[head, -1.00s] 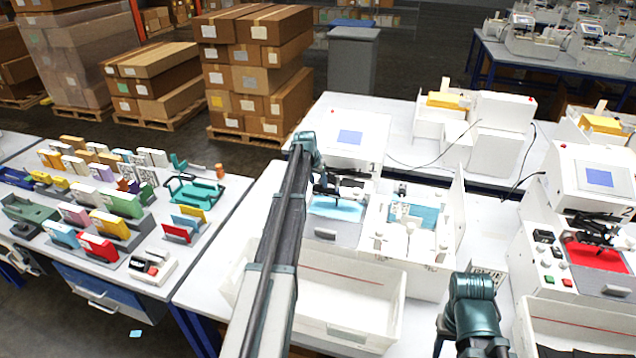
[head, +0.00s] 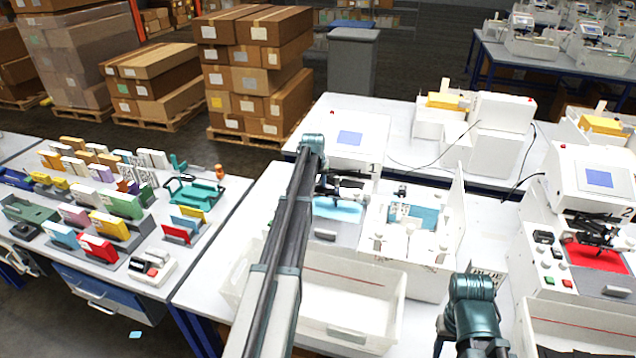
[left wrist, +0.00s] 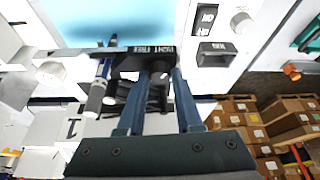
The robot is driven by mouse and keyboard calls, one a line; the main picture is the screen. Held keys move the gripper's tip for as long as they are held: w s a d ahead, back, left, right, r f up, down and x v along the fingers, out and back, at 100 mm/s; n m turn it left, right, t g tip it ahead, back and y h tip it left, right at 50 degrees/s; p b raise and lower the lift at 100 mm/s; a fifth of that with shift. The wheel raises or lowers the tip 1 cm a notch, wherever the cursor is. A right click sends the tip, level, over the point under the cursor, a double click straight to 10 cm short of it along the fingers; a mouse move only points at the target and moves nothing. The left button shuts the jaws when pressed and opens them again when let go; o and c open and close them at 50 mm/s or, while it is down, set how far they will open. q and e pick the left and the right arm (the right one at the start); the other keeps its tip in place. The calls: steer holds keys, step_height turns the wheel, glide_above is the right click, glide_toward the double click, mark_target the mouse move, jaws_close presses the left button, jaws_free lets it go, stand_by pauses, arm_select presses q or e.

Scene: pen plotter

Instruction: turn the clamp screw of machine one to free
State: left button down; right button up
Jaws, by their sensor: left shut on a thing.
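Machine one (head: 352,140), a white plotter marked "1" with a blue screen, stands in the middle of the head view. Light-blue material (head: 338,210) lies on its bed. My left gripper (left wrist: 160,70) reaches its black pen carriage (left wrist: 128,64) and is shut on the clamp screw (left wrist: 158,66), which is mostly hidden between the fingertips. A small plate reading "TIGHT" and "FREE" (left wrist: 150,49) sits just beyond the fingertips. The screw's exact angle cannot be told. A blue and grey pen (left wrist: 104,72) stands beside the gripper.
A white bin (head: 345,300) stands in front of machine one. An open white box with blue material (head: 424,216) is to its right. Machine two (head: 600,185) stands at far right. A table of coloured holders (head: 110,265) is at left.

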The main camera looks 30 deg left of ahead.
arm_select(q)
steer(key=n+y, duration=0.1)
steer(key=n, duration=0.2)
steer(key=shift+w+d+n+g, duration=0.1)
steer(key=shift+n+g, duration=0.2)
steer(key=shift+g, duration=0.1)
steer(key=n+g+y, duration=0.1)
steer(key=n, duration=0.3)
steer(key=shift+w+n, duration=0.15)
steer(key=shift+n, duration=0.15)
steer(key=n+g, duration=0.1)
steer(key=n, duration=0.1)
steer(key=n+g+y, duration=0.1)
steer(key=n, duration=0.1)
steer(key=shift+w+d, duration=0.1)
steer(key=shift+w, duration=0.05)
steer(key=shift+n+g, duration=0.8)
steer(key=shift+n, duration=1.3)
steer(key=c, duration=0.6)
jaws_free()
steer(key=shift+r, duration=0.1)
